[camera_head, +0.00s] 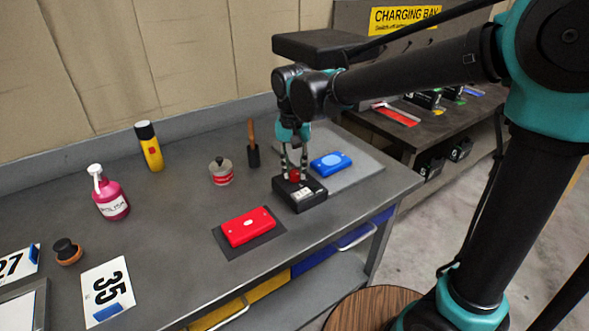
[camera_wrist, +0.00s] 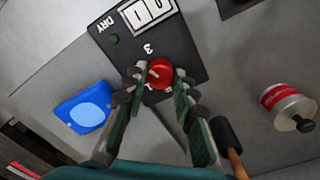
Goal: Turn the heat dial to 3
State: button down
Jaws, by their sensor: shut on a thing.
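A black box (camera_head: 311,203) with a red dial (camera_head: 294,175) stands near the right end of the grey table. In the wrist view the box (camera_wrist: 183,55) carries a light display, the letters DRY, a green button and a printed 3 beside the red dial (camera_wrist: 162,74). Another mark by the dial is partly covered by my finger. A pale line shows on the dial, but I cannot tell its exact setting. My gripper (camera_head: 294,172) points down, with its fingers on either side of the dial; it is shut on the dial in the wrist view (camera_wrist: 157,88).
A blue device (camera_head: 331,164) lies on a grey mat behind the box. A red device (camera_head: 248,227) lies in front on a dark mat. A pink bottle (camera_head: 110,195) is farther left.

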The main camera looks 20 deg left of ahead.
aim_at(294, 172)
jog(key=shift+m, duration=2.1)
jog(key=c, duration=1.2)
grip_release()
notch_tip(294, 172, up, 12)
jog(key=shift+a, duration=0.15)
